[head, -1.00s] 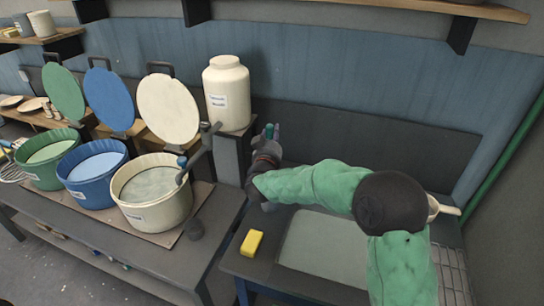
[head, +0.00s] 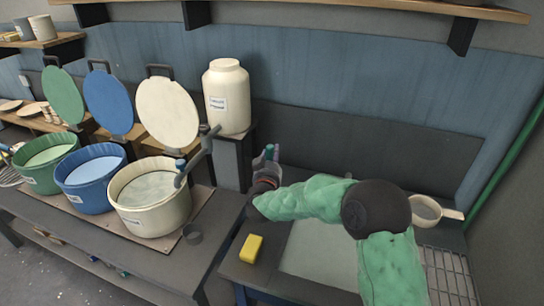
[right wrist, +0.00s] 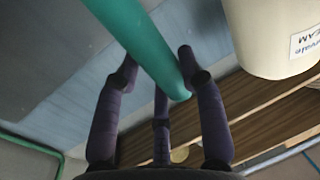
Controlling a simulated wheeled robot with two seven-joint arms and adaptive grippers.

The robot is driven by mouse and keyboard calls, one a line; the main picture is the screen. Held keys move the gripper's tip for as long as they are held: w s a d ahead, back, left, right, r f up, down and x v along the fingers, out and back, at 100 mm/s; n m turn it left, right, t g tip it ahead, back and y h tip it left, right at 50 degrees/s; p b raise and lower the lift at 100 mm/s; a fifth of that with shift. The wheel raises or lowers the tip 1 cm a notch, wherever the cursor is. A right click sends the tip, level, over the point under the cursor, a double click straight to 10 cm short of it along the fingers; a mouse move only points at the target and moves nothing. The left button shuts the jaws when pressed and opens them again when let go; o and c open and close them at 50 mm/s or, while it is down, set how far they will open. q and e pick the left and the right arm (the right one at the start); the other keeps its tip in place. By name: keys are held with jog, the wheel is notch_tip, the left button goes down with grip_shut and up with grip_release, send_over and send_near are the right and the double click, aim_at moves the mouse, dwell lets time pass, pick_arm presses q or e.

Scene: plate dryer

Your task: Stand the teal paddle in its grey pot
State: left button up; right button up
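The teal paddle (right wrist: 140,45) shows in the right wrist view as a smooth teal rod running down from the top edge between the dark fingers. My right gripper (right wrist: 160,62) is closed around it, with fingertips against both sides. In the head view the right gripper (head: 266,165) is past the back of the sink table, right of the white jar's stand. Only a short teal tip shows there; the rest of the paddle is hidden. The small dark grey pot (head: 193,234) stands at the right end of the left bench, left of and nearer than the gripper. My left gripper is out of view.
Green (head: 44,165), blue (head: 88,173) and cream (head: 150,200) tubs line the left bench. A dark spout (head: 207,143) reaches over the cream tub. The white jar (head: 227,97) stands behind. A yellow sponge (head: 251,248) lies by the sink; a handled bowl (head: 425,209) is at right.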

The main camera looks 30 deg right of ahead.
jog(key=o, duration=0.3)
jog(key=shift+r, duration=0.2)
jog(key=p+v, duration=0.2)
jog(key=v, duration=1)
jog(key=shift+f, duration=0.1)
